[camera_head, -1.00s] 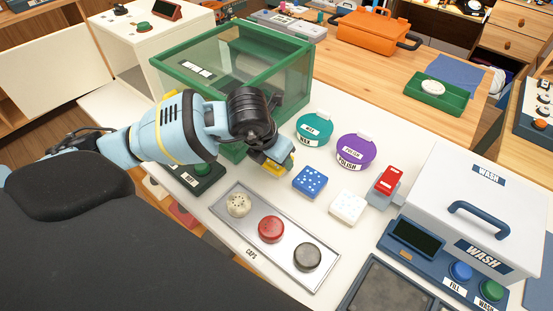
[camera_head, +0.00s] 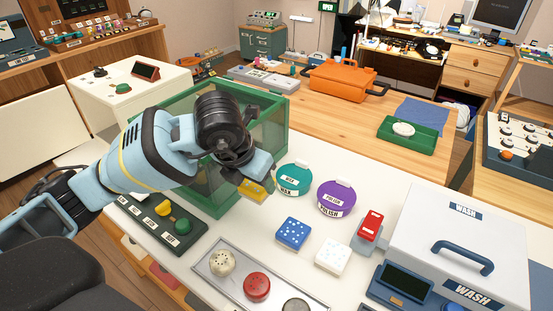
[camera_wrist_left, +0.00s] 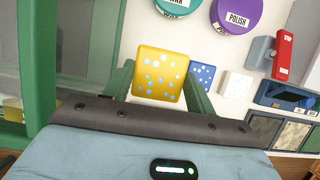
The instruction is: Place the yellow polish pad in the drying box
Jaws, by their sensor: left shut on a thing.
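The yellow polish pad (camera_wrist_left: 159,73), with pale dots, is between the fingers of my left gripper (camera_wrist_left: 157,85) in the left wrist view. My left gripper (camera_head: 259,180) is shut on it and holds it up over the white table. In the head view only part of the yellow pad (camera_head: 255,190) shows below the fingers. The drying box appears to be the clear box with a green frame (camera_head: 272,96). It stands behind and left of the gripper, and my left arm hides part of it. My right gripper is in neither view.
A teal wax tub (camera_head: 293,180) and a purple polish tub (camera_head: 336,199) stand right of the gripper. A blue pad (camera_head: 292,233) and a white pad (camera_head: 332,256) lie in front. A grey caps tray (camera_head: 236,286) and a dark switch panel (camera_head: 150,226) are nearer; the wash unit (camera_head: 460,236) is right.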

